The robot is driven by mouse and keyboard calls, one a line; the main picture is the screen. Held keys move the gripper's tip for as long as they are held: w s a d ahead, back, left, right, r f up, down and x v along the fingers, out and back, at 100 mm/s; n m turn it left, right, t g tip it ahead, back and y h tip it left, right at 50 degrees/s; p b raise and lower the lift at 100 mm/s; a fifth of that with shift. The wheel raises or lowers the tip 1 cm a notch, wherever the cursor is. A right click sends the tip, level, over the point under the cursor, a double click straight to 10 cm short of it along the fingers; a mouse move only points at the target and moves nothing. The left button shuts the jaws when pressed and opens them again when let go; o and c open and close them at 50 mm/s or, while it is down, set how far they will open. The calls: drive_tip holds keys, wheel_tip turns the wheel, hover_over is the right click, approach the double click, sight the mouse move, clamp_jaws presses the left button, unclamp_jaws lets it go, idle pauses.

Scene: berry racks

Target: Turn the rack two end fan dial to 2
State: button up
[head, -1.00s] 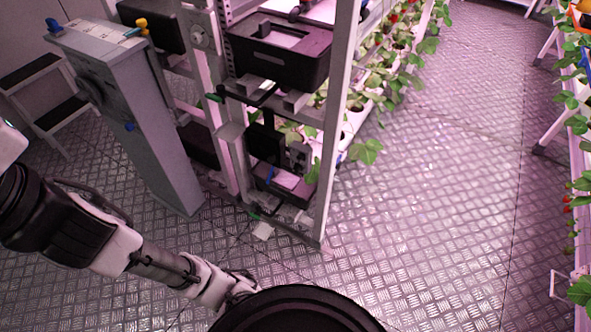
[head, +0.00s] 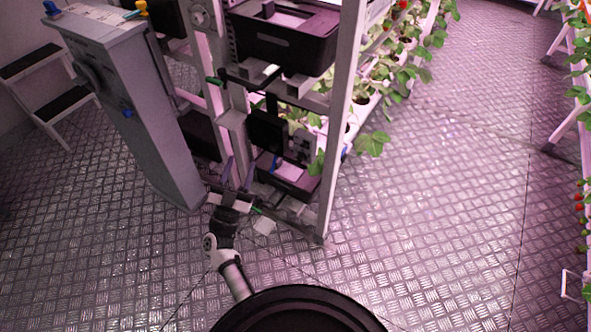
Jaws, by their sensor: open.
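The rack end (head: 340,120) stands in the middle of the head view. A small round dial on a plate (head: 200,18) sits high on its left post. A dark square unit (head: 268,131), perhaps the fan, hangs lower in the rack end, with a small grey panel (head: 302,146) beside it. The markings and setting of any dial are too small to read. My gripper (head: 238,170) is low in front of the rack end, fingers pointing away toward it. It is open, and nothing shows between the fingers. I cannot tell whether it touches anything.
A grey cabinet (head: 145,120) with blue and yellow knobs stands left of the rack. A black bin (head: 280,42) sits on the upper shelf and another low down (head: 288,178). A step stool (head: 45,90) is at far left. The aisle floor (head: 440,200) at right is clear.

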sight(298, 161)
drive_tip(key=s+d+f+g+h, duration=0.35)
drive_tip(key=d+f, duration=0.45)
drive_tip(key=f, duration=0.4)
drive_tip(key=f+p+x, duration=0.1)
drive_tip(key=p+x, duration=0.1)
drive_tip(key=x, duration=1.1)
drive_tip(key=shift+w+d+g, duration=0.35)
drive_tip(key=shift+w+d, duration=0.05)
drive_tip(key=shift+w, duration=0.05)
clamp_jaws()
